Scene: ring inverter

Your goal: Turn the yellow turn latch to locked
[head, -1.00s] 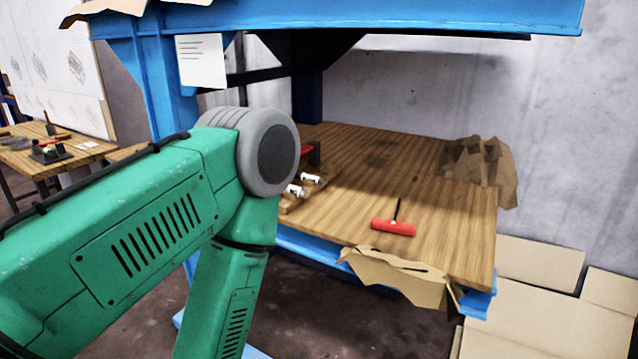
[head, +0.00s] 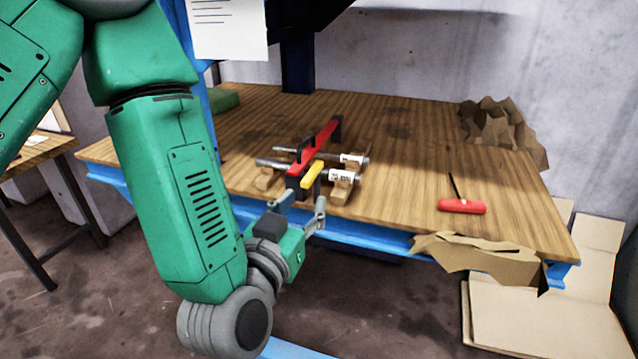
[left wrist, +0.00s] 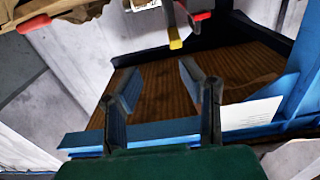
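The yellow turn latch (head: 313,175) is at the near end of a red bar (head: 313,150) on the wooden workbench (head: 400,160). In the left wrist view the yellow latch (left wrist: 175,40) hangs near the top, beyond the fingers. My left gripper (head: 302,203) is open and empty, just in front of and below the latch at the bench's front edge. Its two spread fingers also show in the left wrist view (left wrist: 158,70), apart from the latch. My right gripper is in neither view.
Metal rods on wooden blocks (head: 345,185) lie beside the latch. A red T-handle tool (head: 462,206) lies to the right, with clear bench between. Torn cardboard (head: 480,258) hangs over the front edge. A blue upright (head: 198,60) stands behind my arm.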

